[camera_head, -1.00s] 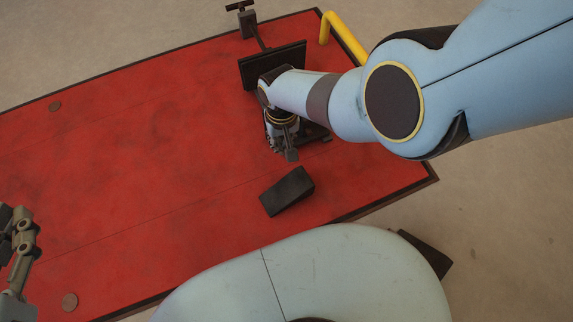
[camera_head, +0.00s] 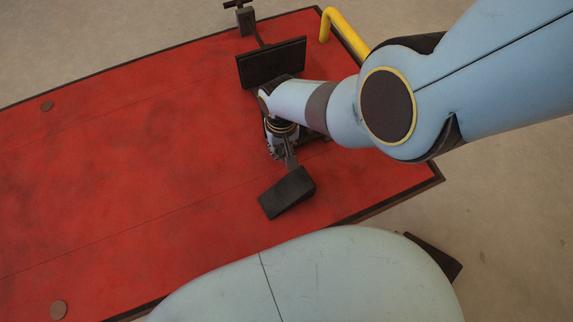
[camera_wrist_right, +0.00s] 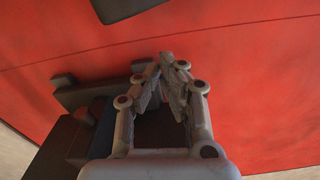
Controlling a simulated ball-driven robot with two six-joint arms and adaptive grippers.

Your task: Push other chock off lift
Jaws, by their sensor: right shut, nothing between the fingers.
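A dark wedge chock (camera_head: 289,196) sits on the red lift deck (camera_head: 130,160), near the deck's lower right edge. My right gripper (camera_head: 290,163) is shut and empty, pointing down just behind the chock's upper side. In the head view its tips meet the chock's outline; I cannot tell if they touch. In the right wrist view the closed fingertips (camera_wrist_right: 170,60) are over red deck, and a dark block (camera_wrist_right: 125,8), apparently the chock, is cut off at the top edge. A second dark wedge (camera_head: 434,256) lies on the floor, partly hidden by my base. My left gripper is out of view.
A black wheel clamp (camera_head: 272,62) stands on the deck behind my right gripper, partly hidden by my arm. A yellow bar (camera_head: 343,32) rises at the deck's far right corner.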

